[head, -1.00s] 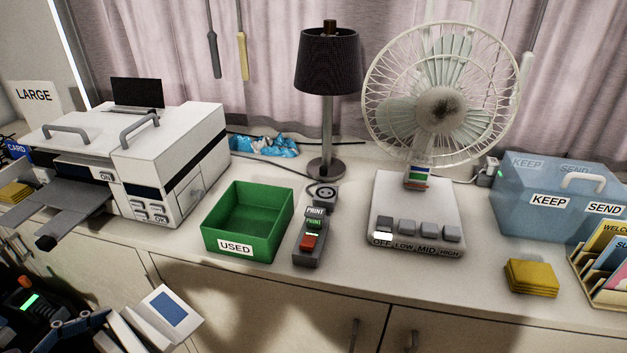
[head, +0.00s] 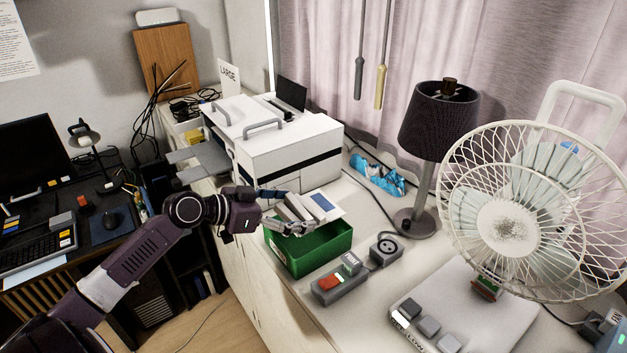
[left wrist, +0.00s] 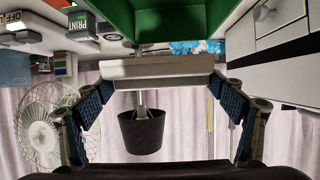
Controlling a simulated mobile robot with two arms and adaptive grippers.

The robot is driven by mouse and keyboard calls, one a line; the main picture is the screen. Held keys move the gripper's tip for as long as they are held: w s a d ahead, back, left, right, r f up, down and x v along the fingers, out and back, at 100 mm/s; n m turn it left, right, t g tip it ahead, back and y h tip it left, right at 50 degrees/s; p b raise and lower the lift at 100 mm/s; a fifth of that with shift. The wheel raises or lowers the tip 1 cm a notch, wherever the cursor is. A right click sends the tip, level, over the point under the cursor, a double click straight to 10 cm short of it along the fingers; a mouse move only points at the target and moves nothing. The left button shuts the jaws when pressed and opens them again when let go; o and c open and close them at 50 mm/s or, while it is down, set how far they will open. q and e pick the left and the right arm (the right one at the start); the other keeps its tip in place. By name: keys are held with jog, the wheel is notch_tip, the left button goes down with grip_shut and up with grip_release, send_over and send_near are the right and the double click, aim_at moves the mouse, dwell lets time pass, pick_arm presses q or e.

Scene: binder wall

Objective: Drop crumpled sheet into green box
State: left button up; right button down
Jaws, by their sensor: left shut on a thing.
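My left gripper (head: 288,212) is shut on a white, creased piece with a blue patch, the crumpled sheet (head: 325,203). My right gripper is not in view.
A white printer (head: 285,140) stands close behind the box. A dark lamp (head: 437,122) and a fan (head: 510,220) stand farther right. A blue-white crumpled item (head: 378,178) lies behind.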

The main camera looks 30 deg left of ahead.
pick_arm(q)
jog(key=shift+w+a+r, duration=0.35)
jog(key=shift+w+a, duration=0.15)
jog(key=shift+a, duration=0.1)
jog(key=shift+w+a, duration=0.15)
jog(key=shift+r, duration=0.15)
jog(key=shift+s, duration=0.25)
jog(key=shift+w+f+n+y, duration=0.1)
jog(key=shift+f+n+y, duration=0.2)
jog(key=shift+f, duration=0.05)
notch_tip(320, 180, down, 4)
jog(key=b, duration=0.4)
jog(key=shift+f+b, duration=0.6)
jog(key=shift+f, duration=0.1)
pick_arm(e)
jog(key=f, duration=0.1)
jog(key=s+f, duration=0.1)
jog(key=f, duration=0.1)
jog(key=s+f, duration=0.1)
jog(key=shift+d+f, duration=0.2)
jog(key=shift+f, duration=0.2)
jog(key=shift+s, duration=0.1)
